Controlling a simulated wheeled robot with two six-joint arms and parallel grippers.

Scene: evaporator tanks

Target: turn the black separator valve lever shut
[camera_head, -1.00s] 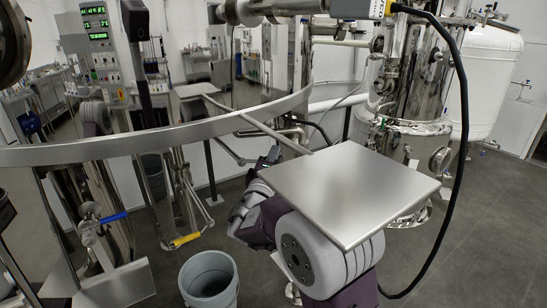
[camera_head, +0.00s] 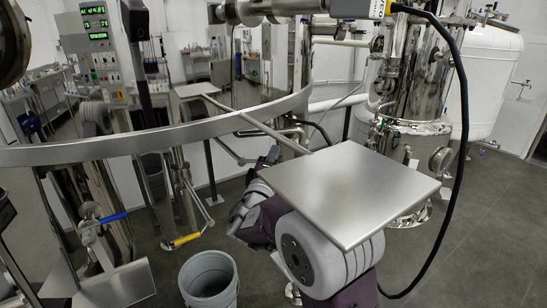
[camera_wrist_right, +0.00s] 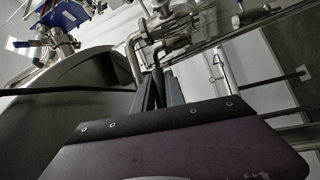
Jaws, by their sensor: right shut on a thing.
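My right gripper (camera_wrist_right: 157,90) shows in the wrist view, its two dark fingers close together and pointing up the picture. They are shut on the black separator valve lever (camera_wrist_right: 158,54), whose visible part comes out between the fingertips. The lever runs up to steel pipe and valve fittings (camera_wrist_right: 163,30). In the head view my right gripper (camera_head: 271,156) is small and dark, at the end of my right arm beside the steel pipework. The lever is too small or hidden there to make out. My left gripper is not in view.
A flat steel plate (camera_head: 350,190) partly covers my right arm. A curved steel rim (camera_head: 150,142) crosses the left and middle. A grey bin (camera_head: 208,280) stands on the floor below. A blue-handled valve (camera_head: 112,217) and a yellow handle (camera_head: 186,240) are at left. A black cable (camera_head: 463,150) hangs at right.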

